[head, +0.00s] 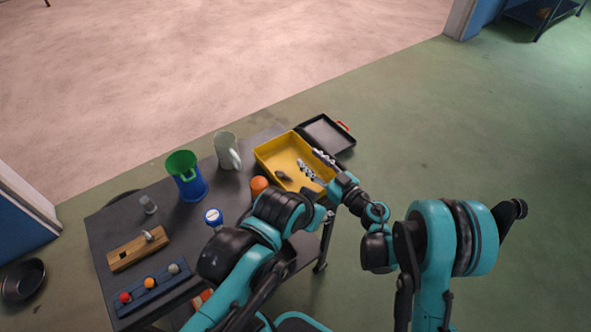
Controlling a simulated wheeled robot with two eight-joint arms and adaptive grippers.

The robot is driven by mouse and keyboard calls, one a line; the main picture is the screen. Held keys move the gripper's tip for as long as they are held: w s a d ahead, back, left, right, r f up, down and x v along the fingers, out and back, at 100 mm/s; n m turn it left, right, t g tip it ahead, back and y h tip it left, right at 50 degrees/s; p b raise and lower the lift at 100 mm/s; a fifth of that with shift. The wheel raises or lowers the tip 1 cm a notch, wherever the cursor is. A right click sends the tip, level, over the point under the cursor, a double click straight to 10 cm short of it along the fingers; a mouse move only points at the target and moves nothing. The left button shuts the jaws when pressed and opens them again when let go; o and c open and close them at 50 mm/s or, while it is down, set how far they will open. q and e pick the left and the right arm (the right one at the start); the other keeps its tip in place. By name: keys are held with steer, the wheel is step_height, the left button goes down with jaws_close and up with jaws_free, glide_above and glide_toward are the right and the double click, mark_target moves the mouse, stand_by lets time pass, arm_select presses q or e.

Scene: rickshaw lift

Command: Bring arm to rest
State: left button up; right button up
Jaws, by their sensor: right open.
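My right gripper (325,158) is at the right edge of the yellow tray on the dark table. It is small in the picture, and I cannot tell whether it touches the tray; nothing shows held in it. My right arm (440,240) fills the lower right and bends in toward the table. My left arm (240,250) rises from the bottom and crosses in front of the table's right side. I cannot make out the left gripper.
The dark table (190,225) carries the yellow tray (268,150), a green-and-blue container (188,180), a pale pitcher (226,150), an orange object (259,185) and a wooden block (138,250). An open black case (327,133) lies behind. The green floor at right is clear.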

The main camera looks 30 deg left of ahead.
steer(key=v, duration=0.4)
steer(key=shift+d, duration=0.1)
